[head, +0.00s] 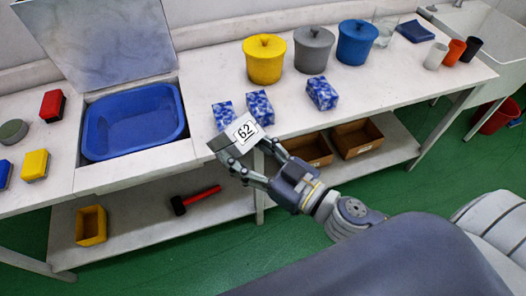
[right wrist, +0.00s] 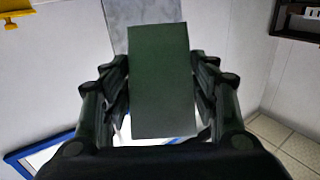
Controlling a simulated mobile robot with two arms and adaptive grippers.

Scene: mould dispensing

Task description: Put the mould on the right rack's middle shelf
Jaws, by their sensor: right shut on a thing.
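The mould (head: 244,132) is a small block with a white face marked 62, held above the front edge of the counter in the head view. My right gripper (head: 248,155) is shut on it, with a finger on each side. In the right wrist view the mould (right wrist: 160,80) shows as a dark grey-green block between the fingers (right wrist: 160,95). The right rack cannot be made out in the head view. A dark framed thing (right wrist: 298,20) at the top right of the right wrist view is cut off and unclear. My left gripper is not in view.
The white counter (head: 215,75) carries blue patterned blocks (head: 321,93), yellow, grey and blue lidded pots (head: 264,62), and cups (head: 435,56). A blue basin (head: 133,122) is set in at left. Below are brown bins (head: 357,138) and a red-handled hammer (head: 197,198). Green floor (head: 465,160) is open at right.

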